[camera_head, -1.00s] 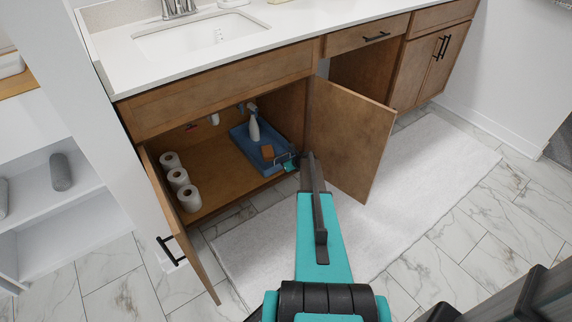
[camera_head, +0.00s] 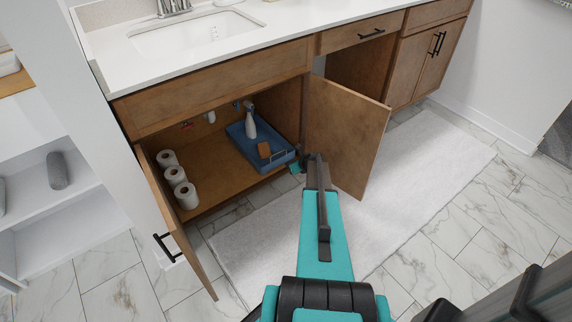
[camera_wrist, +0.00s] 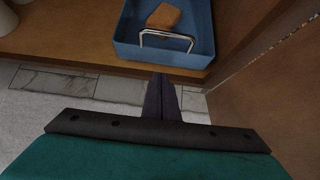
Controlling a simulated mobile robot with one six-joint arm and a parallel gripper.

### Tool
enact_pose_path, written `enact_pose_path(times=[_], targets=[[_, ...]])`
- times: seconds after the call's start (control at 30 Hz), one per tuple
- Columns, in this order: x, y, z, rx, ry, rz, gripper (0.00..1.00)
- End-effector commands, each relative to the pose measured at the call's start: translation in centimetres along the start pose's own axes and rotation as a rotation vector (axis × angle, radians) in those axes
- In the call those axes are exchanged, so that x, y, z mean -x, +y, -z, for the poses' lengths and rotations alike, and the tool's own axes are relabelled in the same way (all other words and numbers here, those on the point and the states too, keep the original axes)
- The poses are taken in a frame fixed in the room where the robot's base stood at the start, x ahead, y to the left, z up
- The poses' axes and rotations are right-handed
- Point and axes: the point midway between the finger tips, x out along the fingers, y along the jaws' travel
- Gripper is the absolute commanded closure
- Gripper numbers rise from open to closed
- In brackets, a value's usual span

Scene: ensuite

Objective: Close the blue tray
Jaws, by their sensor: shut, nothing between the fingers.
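The blue tray (camera_head: 240,146) sits on the floor of the open under-sink cabinet, at its right side. It holds a white spray bottle (camera_head: 251,126) and a brown sponge-like block (camera_head: 264,150). A metal handle (camera_head: 279,157) stands at its front. In the wrist view the tray (camera_wrist: 125,35) has its front close to the cabinet floor's front edge, with the wire handle (camera_wrist: 167,37) above it. My gripper (camera_head: 301,162) is shut and empty, just in front of the tray's right front corner. Its dark fingers (camera_wrist: 161,78) point at the tray front and look slightly apart from it.
The right cabinet door (camera_head: 345,135) stands open close beside my gripper. The left door (camera_head: 180,222) is open too. Several toilet rolls (camera_head: 174,177) stand at the cabinet's left. A white rug (camera_head: 420,185) lies on the tiled floor in front.

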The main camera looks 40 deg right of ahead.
Motion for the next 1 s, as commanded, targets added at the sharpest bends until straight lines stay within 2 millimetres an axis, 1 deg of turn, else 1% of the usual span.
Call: enact_pose_path(times=[0.03, 0.2, 0.4, 0.6, 1.0], targets=[[0.9, 0.1, 0.0, 0.0, 0.0, 0.0, 1.0], [2.9, 0.1, 0.0, 0.0, 0.0, 0.0, 1.0], [4.6, 0.2, -0.1, 0.001, 0.0, -0.001, 1.0], [5.2, 0.1, 0.0, 0.001, 0.001, -0.002, 1.0], [5.1, 0.2, 0.0, 0.002, 0.001, -0.002, 1.0]])
